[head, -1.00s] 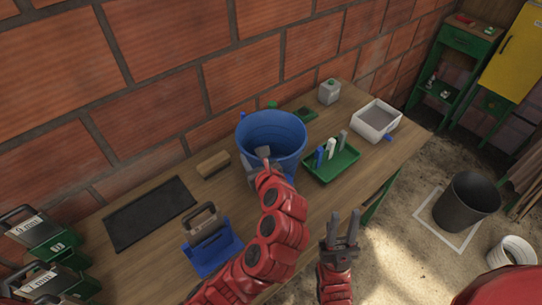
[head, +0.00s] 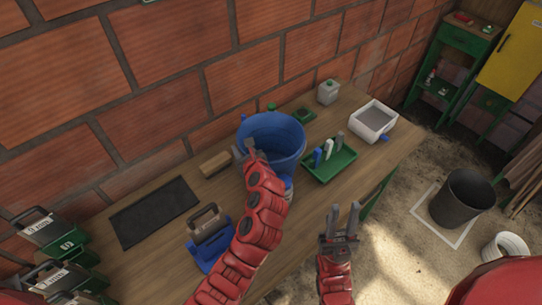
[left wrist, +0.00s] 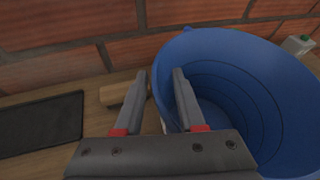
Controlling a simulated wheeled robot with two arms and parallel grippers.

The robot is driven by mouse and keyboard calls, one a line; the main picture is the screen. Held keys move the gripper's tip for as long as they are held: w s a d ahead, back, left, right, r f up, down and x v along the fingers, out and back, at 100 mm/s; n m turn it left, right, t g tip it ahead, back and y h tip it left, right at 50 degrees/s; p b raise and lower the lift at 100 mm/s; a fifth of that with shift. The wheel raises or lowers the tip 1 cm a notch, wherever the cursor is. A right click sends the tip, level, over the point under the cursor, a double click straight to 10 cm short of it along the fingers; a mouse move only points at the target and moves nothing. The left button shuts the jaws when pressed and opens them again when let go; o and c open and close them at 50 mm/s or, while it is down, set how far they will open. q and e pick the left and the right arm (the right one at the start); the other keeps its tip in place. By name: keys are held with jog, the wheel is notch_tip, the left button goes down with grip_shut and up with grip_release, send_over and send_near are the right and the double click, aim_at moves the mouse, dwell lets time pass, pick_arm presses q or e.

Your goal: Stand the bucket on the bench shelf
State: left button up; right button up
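My left gripper (head: 246,150) is at the bucket's left rim. In the left wrist view its fingers (left wrist: 160,88) are apart, one outside the bucket and the other overlapping its inside, with the rim between them. I cannot tell whether they touch the wall. I cannot make out a shelf under the bench top (head: 320,205).
Right of the bucket is a green tray (head: 345,163) with upright tools, then a white grey-filled tray (head: 391,122). Left are a wooden block (head: 215,163), a black mat (head: 152,212) and a blue holder (head: 208,250). A black bin (head: 465,197) stands on the floor.

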pick_arm(q)
grip_shut()
jog(key=shift+s, duration=0.1)
dwell(1.2)
